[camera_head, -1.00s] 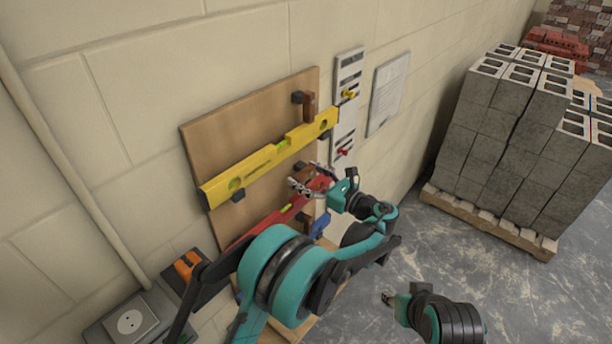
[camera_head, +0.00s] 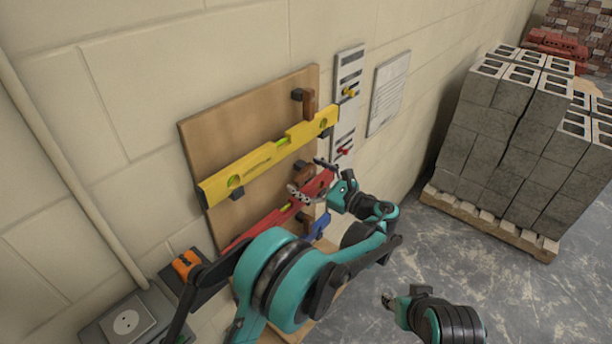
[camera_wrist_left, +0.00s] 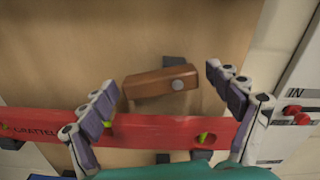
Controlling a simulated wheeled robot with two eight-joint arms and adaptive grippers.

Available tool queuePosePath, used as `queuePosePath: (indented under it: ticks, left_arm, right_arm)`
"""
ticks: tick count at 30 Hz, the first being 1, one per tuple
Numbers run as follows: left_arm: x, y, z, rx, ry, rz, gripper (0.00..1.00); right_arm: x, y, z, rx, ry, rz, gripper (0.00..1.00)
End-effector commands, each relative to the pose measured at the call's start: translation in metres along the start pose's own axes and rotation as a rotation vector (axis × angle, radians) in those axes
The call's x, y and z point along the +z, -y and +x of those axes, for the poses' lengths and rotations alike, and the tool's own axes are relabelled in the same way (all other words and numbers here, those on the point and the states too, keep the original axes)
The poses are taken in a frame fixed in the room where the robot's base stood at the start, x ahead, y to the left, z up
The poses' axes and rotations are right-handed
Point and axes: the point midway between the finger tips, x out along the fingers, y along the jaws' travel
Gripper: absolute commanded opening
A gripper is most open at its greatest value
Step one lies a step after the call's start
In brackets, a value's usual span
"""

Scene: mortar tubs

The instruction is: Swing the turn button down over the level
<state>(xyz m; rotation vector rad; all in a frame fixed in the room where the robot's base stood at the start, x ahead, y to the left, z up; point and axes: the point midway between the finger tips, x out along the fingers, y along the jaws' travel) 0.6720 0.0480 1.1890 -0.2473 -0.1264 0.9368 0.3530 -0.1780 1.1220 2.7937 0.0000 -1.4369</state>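The turn button is a brown wooden block (camera_wrist_left: 155,86) on a pivot at its right end, lying nearly level, slightly tilted, above the red level (camera_wrist_left: 160,132). In the head view the turn button (camera_head: 304,172) is partly hidden by my left gripper (camera_head: 308,178). The red level (camera_head: 262,222) slopes along the board below it, partly behind my arm. My left gripper (camera_wrist_left: 160,80) is open, with one finger on each side of the turn button and nothing visible between them but the block. My right gripper (camera_head: 388,299) is low and away from the board; its fingers are too small to read.
The wooden board (camera_head: 215,135) also holds a yellow level (camera_head: 265,160) with a brown turn button (camera_head: 309,104) upright at its upper right end. A blue level (camera_head: 319,228) shows lower down. A grey panel (camera_head: 348,75) with knobs adjoins the board. Block pallet (camera_head: 510,150) stands right.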

Motion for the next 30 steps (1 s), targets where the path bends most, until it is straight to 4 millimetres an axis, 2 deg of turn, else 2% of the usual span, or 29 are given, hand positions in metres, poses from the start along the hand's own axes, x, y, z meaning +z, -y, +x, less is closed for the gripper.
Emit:
queuePosePath:
  ticks: [7,15,19,30]
  left_arm:
    - [0.000,0.001,-0.008,-0.002,-0.001,0.000,0.90]
    - [-0.001,0.001,-0.054,-0.004,-0.001,0.000,0.90]
    - [-0.001,0.001,-0.069,-0.002,-0.001,0.000,0.90]
    - [0.000,0.000,-0.075,0.000,0.000,0.000,0.90]
  right_arm:
    - [0.000,0.000,0.000,0.000,0.000,0.000,0.39]
    - [0.000,0.000,0.000,0.000,0.000,0.000,0.39]
    - [0.000,0.000,0.000,0.000,0.000,0.000,0.39]
    - [0.000,0.000,0.000,0.000,0.000,0.000,0.39]
